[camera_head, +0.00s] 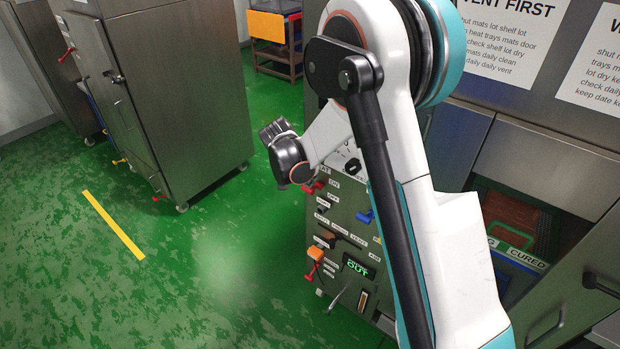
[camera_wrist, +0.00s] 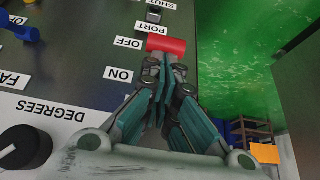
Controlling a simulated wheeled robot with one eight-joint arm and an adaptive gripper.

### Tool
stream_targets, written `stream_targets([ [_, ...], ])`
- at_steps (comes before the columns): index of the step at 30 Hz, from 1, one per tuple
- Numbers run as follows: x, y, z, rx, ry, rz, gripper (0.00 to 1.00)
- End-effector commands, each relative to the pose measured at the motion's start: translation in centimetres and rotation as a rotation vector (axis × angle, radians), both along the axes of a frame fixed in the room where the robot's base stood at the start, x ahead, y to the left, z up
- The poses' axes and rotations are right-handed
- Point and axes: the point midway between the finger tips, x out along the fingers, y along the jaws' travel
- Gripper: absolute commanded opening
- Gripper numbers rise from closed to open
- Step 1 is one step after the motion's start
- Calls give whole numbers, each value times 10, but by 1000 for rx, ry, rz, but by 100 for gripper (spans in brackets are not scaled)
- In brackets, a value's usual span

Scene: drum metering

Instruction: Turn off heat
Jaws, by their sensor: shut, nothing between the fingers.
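A red handle (camera_wrist: 167,45) sticks out from the grey control panel (camera_wrist: 92,30) in the wrist view, beside the OFF label. The ON label (camera_wrist: 118,74) lies lower, on the near side. My gripper (camera_wrist: 166,62) is shut and empty, its tips right at the red handle; I cannot tell whether they touch it. In the head view a red handle (camera_head: 314,187) shows at the upper left of the panel (camera_head: 345,215), just under my wrist. My fingertips cannot be made out there.
A black knob (camera_wrist: 22,148) by the DEGREES label and a blue lever (camera_wrist: 20,30) are on the panel. The head view shows an orange lever (camera_head: 316,254) lower down, a green display reading OUT (camera_head: 358,267) and a steel cabinet (camera_head: 175,90). Green floor (camera_head: 215,250) is open at left.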

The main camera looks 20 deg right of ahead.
Motion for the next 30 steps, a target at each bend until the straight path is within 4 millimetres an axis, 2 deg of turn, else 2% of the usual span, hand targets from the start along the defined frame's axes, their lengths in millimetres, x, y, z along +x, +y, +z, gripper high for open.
stream_targets([
  [6,-6,9,-12,-93,-67,3,0],
  [21,-19,26,-45,-88,-63,1,0],
  [30,-21,29,-55,-88,-63,1,0],
])
